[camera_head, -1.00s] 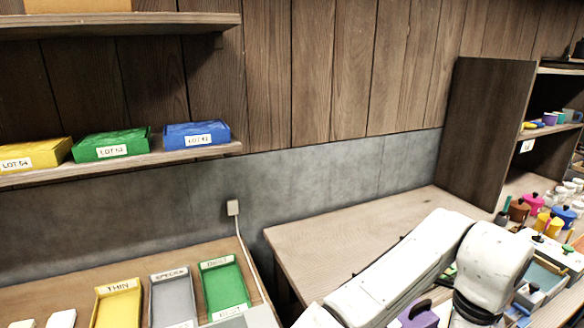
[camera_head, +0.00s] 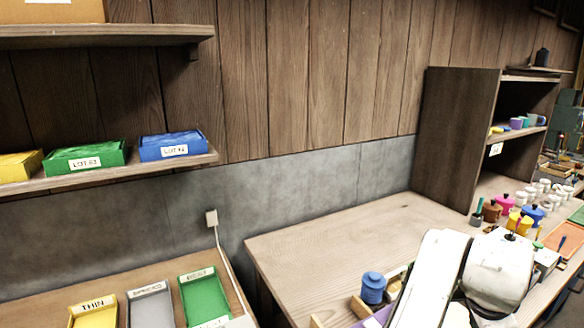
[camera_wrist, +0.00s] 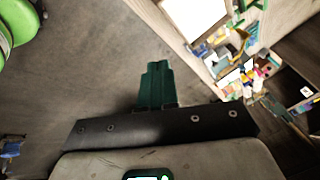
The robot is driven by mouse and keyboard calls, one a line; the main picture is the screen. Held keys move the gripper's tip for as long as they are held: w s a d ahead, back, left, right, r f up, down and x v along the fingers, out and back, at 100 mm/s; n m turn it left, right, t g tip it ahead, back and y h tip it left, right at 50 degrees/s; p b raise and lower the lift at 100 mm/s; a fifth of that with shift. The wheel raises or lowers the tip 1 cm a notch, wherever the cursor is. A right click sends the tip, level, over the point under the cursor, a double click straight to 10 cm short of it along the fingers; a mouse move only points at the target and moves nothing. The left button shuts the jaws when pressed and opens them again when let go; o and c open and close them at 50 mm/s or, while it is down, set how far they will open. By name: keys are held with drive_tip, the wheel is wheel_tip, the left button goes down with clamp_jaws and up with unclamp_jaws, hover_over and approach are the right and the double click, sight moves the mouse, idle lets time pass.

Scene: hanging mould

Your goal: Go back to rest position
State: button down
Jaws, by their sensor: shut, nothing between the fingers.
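My gripper (camera_wrist: 158,70) shows in the wrist view as two dark green fingers pressed together beyond a black bar. It is shut and empty, over grey floor and apart from any object. In the head view only white links of my arm show at the bottom right, and the gripper itself is hidden or out of frame.
A wooden table (camera_head: 320,240) with a blue lidded pot (camera_head: 373,288) lies by my arm. Colourful pots and white cups crowd its right part. Yellow, grey and green trays (camera_head: 205,297) stand lower left. In the wrist view, a green round object (camera_wrist: 18,22) is upper left.

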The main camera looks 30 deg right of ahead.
drive_tip(key=s+a+f+n+t+b, duration=0.1)
drive_tip(key=s+a+f+n, duration=0.1)
drive_tip(key=a+f+n, duration=0.4)
drive_tip(key=s+a+f+n, duration=0.1)
drive_tip(key=a+f+n, duration=0.1)
drive_tip(key=f+n, duration=0.7)
drive_tip(key=s+a+f+n+y, duration=0.2)
drive_tip(key=s+a+f+n, duration=0.2)
drive_tip(key=a, duration=0.3)
drive_tip(key=s+a+f+n+g+y, duration=0.1)
drive_tip(key=s+a+f+n+y, duration=0.2)
drive_tip(key=s+a+f+n, duration=0.1)
drive_tip(key=s+a+f+b, duration=0.1)
drive_tip(key=s+a, duration=0.1)
drive_tip(key=shift+a+f, duration=0.2)
drive_tip(key=shift+a, duration=0.2)
